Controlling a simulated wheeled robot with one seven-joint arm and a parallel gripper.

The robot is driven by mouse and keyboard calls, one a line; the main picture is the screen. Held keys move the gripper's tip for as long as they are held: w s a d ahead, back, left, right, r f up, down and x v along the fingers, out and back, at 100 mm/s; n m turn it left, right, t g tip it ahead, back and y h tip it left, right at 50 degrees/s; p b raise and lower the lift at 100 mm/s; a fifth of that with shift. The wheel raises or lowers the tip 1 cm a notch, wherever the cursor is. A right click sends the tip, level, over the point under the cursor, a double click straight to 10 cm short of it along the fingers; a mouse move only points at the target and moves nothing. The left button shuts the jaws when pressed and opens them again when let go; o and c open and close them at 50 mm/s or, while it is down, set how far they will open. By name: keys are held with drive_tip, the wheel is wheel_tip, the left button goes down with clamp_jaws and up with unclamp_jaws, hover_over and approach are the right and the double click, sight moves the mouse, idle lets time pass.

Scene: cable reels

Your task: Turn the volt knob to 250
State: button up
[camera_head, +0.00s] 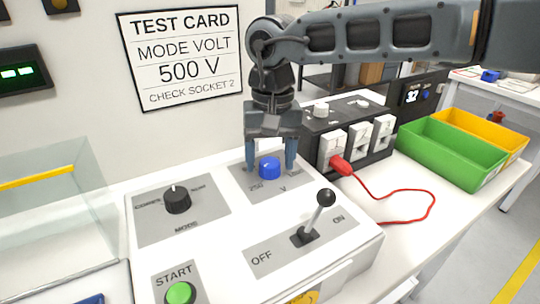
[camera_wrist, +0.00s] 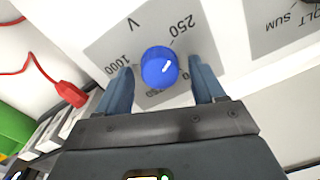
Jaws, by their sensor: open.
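The blue volt knob (camera_head: 269,168) sits on a grey plate (camera_head: 241,170) marked 250 and V on the white console. In the wrist view, gaps show between both fingers and the knob.
A black mode knob (camera_head: 178,201), a lever (camera_head: 314,222) between OFF and ON, and a green start button (camera_head: 180,293) share the console. Behind is a black socket box (camera_head: 345,130) with a red plug (camera_head: 341,165). A test card (camera_head: 181,58) reads MODE VOLT, 500 V, CHECK SOCKET 2.

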sight(271, 161)
wheel_tip(271, 161, up, 8)
drive_tip(key=shift+d+f+b, duration=0.1)
drive_tip(key=shift+d+b, duration=0.05)
drive_tip(key=shift+b, duration=0.15)
idle(0.3)
